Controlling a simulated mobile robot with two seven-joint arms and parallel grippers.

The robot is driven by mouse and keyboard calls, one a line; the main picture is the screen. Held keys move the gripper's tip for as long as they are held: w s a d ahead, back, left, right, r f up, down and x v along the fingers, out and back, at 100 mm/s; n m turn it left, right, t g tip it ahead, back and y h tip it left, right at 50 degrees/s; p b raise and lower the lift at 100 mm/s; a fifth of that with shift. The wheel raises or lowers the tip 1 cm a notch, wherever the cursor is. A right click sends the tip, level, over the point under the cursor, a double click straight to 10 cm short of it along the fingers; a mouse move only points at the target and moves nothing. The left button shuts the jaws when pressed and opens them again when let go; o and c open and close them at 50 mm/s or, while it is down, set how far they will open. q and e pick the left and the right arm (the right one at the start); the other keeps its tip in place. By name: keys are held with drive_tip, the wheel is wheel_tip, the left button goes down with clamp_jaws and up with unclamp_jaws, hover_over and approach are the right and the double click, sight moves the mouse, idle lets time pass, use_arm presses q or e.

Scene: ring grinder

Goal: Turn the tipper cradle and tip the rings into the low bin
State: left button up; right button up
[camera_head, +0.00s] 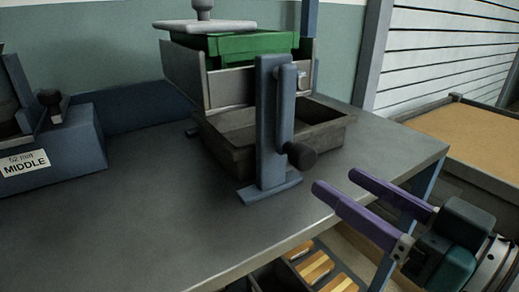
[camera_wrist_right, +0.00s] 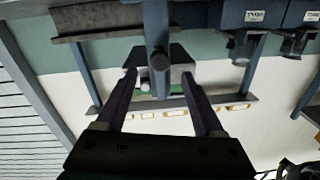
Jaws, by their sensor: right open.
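The tipper cradle (camera_head: 230,87) is a grey box with a green bin (camera_head: 250,43) in it, held level by blue posts. A dark round knob (camera_head: 302,155) sits low on the near side of the front post (camera_head: 268,130). A low open bin (camera_head: 325,118) stands under the cradle; I see no rings in its visible part. My right gripper (camera_head: 337,182) is open and empty, right of the knob and apart from it, its purple fingers pointing towards the post. In the right wrist view the post (camera_wrist_right: 155,22) shows beyond the fingers. My left gripper is out of view.
A blue unit labelled MIDDLE (camera_head: 75,150) stands on the left of the grey table (camera_head: 130,225). A white lid with a knob (camera_head: 205,26) shows at the cradle's back. Yellow-and-white pieces (camera_head: 315,268) lie below the table edge. A brown-topped surface (camera_head: 470,140) is at right.

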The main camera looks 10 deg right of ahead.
sight(309, 163)
drive_tip(key=b+x, duration=0.1)
drive_tip(key=x, duration=0.6)
drive_tip(key=shift+w+a, duration=0.2)
drive_tip(key=shift+w, duration=0.1)
drive_tip(key=shift+c, duration=0.3)
clamp_jaws()
idle(0.7)
